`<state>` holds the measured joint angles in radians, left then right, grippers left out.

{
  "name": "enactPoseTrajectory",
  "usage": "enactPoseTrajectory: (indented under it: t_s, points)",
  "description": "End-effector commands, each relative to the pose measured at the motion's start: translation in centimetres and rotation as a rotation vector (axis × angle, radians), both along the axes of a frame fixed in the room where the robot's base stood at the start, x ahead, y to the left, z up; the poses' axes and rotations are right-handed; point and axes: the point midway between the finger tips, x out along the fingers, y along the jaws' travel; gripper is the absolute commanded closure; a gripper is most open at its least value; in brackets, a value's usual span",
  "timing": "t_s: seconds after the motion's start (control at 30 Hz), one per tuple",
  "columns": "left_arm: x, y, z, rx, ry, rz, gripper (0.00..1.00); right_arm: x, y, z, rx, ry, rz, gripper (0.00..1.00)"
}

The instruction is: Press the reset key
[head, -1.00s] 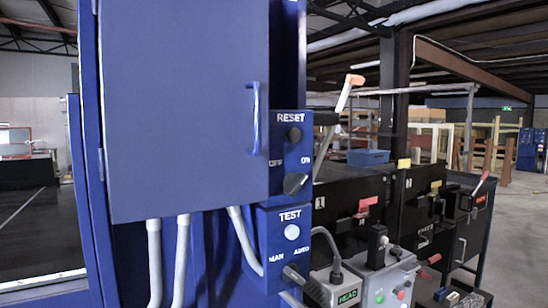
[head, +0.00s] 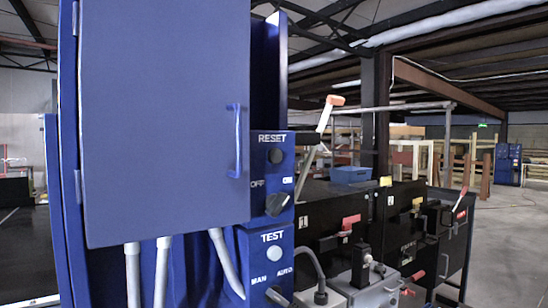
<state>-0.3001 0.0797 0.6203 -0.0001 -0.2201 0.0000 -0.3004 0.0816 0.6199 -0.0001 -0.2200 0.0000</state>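The reset key (head: 275,155) is a dark round button under the white word RESET, at the top of a blue control box (head: 284,178) on the right side of the blue cabinet. Below it is a black OFF/ON rotary switch (head: 277,204). A second box lower down carries a white TEST button (head: 273,252) and a MAN/AUTO switch (head: 277,296). Neither of my grippers shows in the head view.
The blue cabinet door (head: 165,120) with its handle (head: 237,140) fills the left. Grey conduits (head: 162,272) run below it. Black machines with red handles (head: 350,221) and a blue bin (head: 350,174) stand to the right. Open floor lies at far right (head: 510,240).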

Motion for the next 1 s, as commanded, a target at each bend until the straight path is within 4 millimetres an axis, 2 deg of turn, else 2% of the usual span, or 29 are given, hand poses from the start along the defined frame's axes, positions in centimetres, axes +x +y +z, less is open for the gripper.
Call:
enactPoseTrajectory:
  t_s: [0.1,0.3,1.0]
  points:
    - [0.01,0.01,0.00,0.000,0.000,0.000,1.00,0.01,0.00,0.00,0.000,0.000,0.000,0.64]
    - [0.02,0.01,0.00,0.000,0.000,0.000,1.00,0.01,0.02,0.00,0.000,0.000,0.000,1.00]
    - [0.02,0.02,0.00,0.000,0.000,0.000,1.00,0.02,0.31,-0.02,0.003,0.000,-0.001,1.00]
